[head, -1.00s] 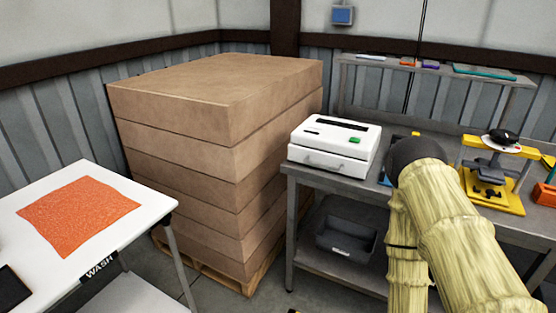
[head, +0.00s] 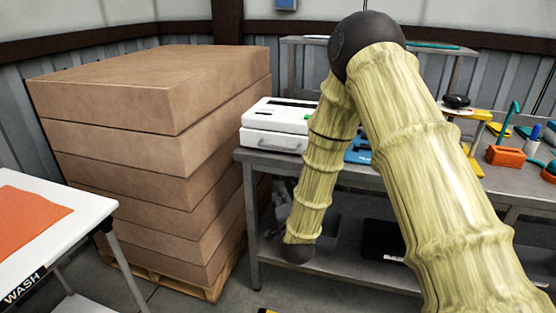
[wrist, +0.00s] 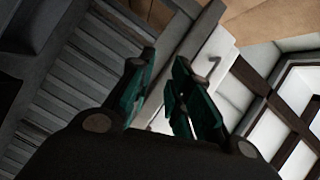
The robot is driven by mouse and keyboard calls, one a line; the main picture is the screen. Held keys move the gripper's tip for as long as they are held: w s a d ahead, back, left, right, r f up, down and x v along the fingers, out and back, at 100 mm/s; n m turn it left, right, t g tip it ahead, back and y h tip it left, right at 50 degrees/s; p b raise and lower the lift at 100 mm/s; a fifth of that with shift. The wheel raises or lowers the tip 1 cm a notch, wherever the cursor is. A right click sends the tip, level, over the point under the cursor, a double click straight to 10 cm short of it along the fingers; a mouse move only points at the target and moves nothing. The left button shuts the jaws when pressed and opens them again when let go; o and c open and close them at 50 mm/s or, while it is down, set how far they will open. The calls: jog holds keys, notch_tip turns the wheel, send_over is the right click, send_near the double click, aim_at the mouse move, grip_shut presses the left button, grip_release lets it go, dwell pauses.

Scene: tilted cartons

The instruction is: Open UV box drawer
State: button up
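The UV box (head: 262,112) is white, with a green button, and stands at the left end of the grey metal table in the head view. Its drawer front (head: 256,139) faces me, carries a bar handle (head: 275,147) and looks shut. My arm hides the box's right side. In the wrist view the white box front (wrist: 228,52) with its handle (wrist: 214,66) shows tilted, beyond the right fingertip. My gripper (wrist: 165,60) has green-padded fingers, apart and empty, not touching the handle.
Stacked tilted cartons (head: 150,140) on a pallet stand left of the metal table (head: 262,162). A white wash table (head: 70,240) with an orange cloth is at lower left. A dark bin (head: 385,240) sits on the lower shelf. An orange holder (head: 505,156) stands at right.

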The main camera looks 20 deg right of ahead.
aim_at(278, 148)
jog(key=w+d+r+m+t+h+b, duration=0.1)
jog(key=w+r+m+t, duration=0.25)
jog(key=r, duration=0.65)
jog(key=shift+g, duration=0.25)
jog(key=x, duration=0.7)
jog(key=p+x, duration=0.1)
jog(key=x, duration=0.3)
jog(key=shift+w+f, duration=0.1)
jog(key=shift+f, duration=0.2)
grip_shut()
